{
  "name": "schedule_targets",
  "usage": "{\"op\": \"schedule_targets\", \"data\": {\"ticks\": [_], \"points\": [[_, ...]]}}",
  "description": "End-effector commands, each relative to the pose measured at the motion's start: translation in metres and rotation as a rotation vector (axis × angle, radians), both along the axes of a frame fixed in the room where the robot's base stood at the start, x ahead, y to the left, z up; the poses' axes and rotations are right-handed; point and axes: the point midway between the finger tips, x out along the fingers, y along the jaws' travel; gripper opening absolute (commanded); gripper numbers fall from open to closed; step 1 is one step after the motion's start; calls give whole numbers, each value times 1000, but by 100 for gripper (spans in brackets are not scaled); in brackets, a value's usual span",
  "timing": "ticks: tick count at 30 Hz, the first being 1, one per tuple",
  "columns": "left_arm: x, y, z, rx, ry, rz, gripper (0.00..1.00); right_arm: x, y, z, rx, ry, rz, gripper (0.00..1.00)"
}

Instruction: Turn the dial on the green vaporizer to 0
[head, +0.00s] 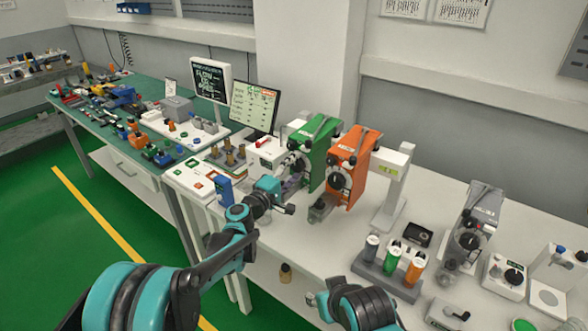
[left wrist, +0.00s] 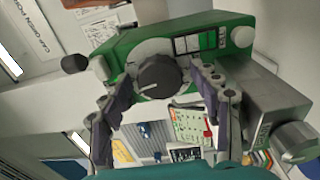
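The green vaporizer (head: 321,148) stands on the white table, left of the orange one. In the left wrist view its green body (left wrist: 205,42) fills the upper middle, tilted. Its black round dial (left wrist: 160,76) faces the camera. The dial's numbers are too small to read. My left gripper (head: 292,174) is at the front of the green vaporizer and partly hides its dial side in the head view. In the left wrist view the fingers of my left gripper (left wrist: 163,82) are spread, one on each side of the dial; I cannot tell whether they touch it.
The orange vaporizer (head: 357,160) stands close on the right. A monitor (head: 253,107) stands behind on the left. A rack (head: 372,270) with several coloured cylinders and a grey device (head: 473,225) are farther right. Clear tabletop lies in front of the orange vaporizer.

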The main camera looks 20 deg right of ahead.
Motion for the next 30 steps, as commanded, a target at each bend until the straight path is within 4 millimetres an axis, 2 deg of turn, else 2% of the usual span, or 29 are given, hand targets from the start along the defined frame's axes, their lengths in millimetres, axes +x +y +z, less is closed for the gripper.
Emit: {"op": "schedule_targets", "data": {"ticks": [11,14,24,30], "points": [[-4,5,0,-1,1,1,67,0,0,0,0,0,0,40],[-13,16,0,-1,1,1,67,0,0,0,0,0,0,40],[-60,72,-4,0,0,3,67,0,0,0,0,0,0,40],[-75,89,-5,0,0,2,67,0,0,0,0,0,0,40]]}}
